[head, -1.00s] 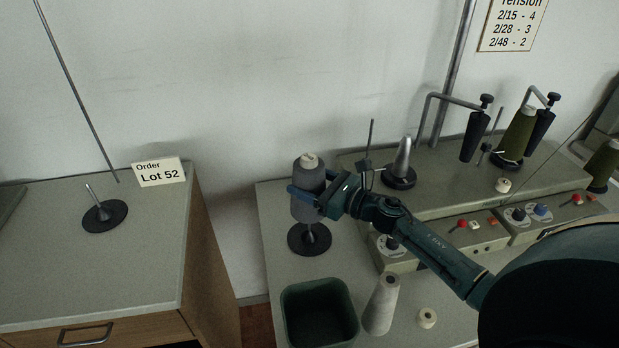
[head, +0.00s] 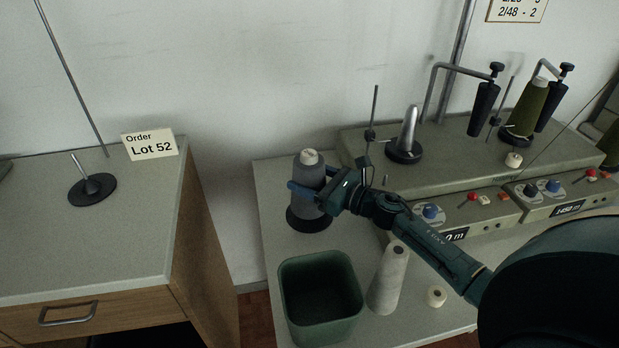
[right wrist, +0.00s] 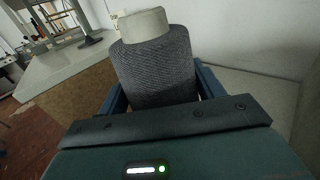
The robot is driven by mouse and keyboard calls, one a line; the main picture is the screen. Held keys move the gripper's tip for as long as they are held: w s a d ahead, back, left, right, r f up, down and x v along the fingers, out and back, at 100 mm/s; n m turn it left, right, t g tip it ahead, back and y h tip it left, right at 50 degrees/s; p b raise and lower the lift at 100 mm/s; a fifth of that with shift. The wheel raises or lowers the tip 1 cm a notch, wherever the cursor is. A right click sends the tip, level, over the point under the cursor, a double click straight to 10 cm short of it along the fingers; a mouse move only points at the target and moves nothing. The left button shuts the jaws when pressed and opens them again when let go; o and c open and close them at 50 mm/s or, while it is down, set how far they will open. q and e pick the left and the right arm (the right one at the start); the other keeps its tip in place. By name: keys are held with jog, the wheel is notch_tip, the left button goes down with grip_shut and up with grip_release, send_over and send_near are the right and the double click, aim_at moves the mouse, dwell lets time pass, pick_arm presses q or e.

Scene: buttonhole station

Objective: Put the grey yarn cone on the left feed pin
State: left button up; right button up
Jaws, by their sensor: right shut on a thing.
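The grey yarn cone (head: 309,178) is upright over a black round base (head: 297,224) on the machine table; the base's pin is hidden by it. I cannot tell whether the cone rests on the base. My right gripper (head: 317,192) is shut around the cone's body from the right. The right wrist view shows the grey wound yarn (right wrist: 155,72) between the fingers, with its pale top clear. On the machine, a bare silver feed pin (head: 408,128) stands on a black disc, left of an olive cone (head: 526,108). My left gripper is not in view.
A green bin (head: 320,295), a pale cone (head: 389,278) and a small pale ring (head: 437,296) stand in front. A thin upright rod (head: 373,115) rises between the held cone and the silver pin. Another pin base (head: 92,190) is on the left cabinet.

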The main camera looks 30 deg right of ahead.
jog(key=shift+f, duration=0.2)
jog(key=shift+f+b, duration=0.2)
jog(key=shift+b, duration=0.15)
dwell(0.4)
jog(key=shift+f+b, duration=0.3)
jog(key=shift+b, duration=0.05)
jog(key=o, duration=1.1)
jog(key=shift+c, duration=0.2)
jog(key=shift+o, duration=0.6)
